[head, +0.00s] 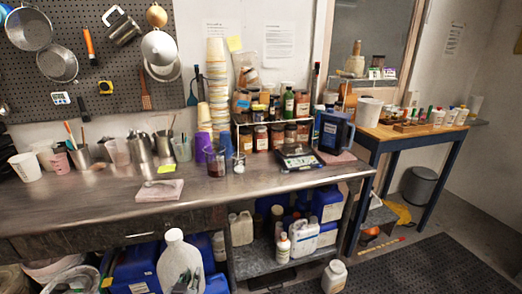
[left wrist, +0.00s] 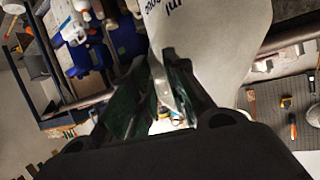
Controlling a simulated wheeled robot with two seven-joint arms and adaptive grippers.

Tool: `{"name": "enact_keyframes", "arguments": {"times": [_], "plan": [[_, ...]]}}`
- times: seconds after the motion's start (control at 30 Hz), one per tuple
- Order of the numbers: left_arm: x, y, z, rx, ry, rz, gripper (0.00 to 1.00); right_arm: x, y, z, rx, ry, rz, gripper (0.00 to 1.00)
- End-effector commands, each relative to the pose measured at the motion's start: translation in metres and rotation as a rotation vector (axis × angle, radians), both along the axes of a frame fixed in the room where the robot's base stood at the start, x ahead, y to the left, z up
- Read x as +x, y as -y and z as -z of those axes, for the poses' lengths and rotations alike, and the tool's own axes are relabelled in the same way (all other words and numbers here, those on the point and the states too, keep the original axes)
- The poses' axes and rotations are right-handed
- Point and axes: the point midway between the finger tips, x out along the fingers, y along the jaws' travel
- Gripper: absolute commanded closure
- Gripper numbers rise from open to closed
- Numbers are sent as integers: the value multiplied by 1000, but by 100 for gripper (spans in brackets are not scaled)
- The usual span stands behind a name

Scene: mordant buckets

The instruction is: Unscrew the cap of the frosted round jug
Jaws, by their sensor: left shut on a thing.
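The frosted round jug (head: 176,262) is whitish with a white cap (head: 174,235) on its neck. It is upright at the bottom of the head view, in front of the bench; its base is cut off by the frame edge. My left gripper (head: 192,281) is at the jug's right side, below the cap, small and partly cut off. In the left wrist view the jug's pale body (left wrist: 220,35) with dark lettering fills the top, and the dark fingers (left wrist: 174,62) are shut on its edge. The exact part gripped is hidden. My right gripper is not in view.
The metal bench (head: 110,205) stands behind the jug, with cups, a scale (head: 298,157) and a pink tile (head: 160,190) on it. Blue containers (head: 135,270) and white jugs crowd the space below. The dark floor mat (head: 430,268) at right is clear.

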Motion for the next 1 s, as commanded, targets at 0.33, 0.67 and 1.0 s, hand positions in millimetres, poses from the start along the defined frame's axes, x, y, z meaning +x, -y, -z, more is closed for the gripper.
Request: {"name": "enact_keyframes", "arguments": {"times": [0.33, 0.67, 1.0], "plan": [[0, 0, -2, 1, 4, 0, 100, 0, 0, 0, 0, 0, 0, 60], [1, 0, -2, 2, 5, 3, 100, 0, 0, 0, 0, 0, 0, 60], [3, 13, -12, 3, 6, 58, 100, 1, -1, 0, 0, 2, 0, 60]]}}
